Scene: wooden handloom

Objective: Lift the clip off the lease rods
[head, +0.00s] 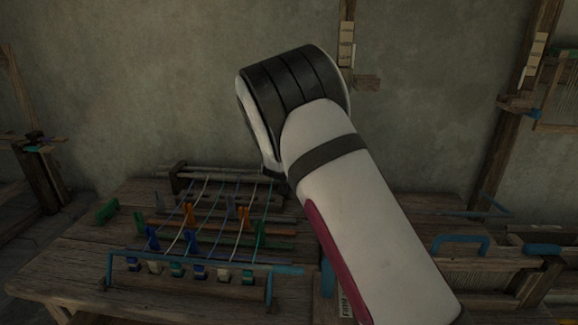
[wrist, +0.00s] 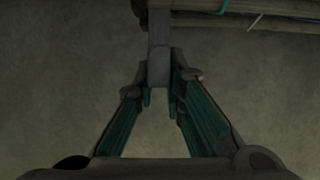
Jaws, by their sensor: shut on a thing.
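My gripper (wrist: 159,78) is in the wrist view, its two fingers closed in on the lower end of a grey block-like clip (wrist: 158,48). The clip runs up to the ends of the lease rods (wrist: 240,20) at the top of that view. Whether it still touches the rods is too dark to tell. In the head view the lease rods (head: 225,176) lie across the back of the small loom on the bench. My arm hides their right end, the held clip and most of my gripper there.
A wooden bench (head: 60,265) carries the loom, with coloured threads and several blue, green and orange pegs (head: 190,215). A blue-handled bar (head: 200,260) crosses its front. Another frame with a blue handle (head: 460,240) stands right. Wooden posts (head: 505,110) rise against the wall.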

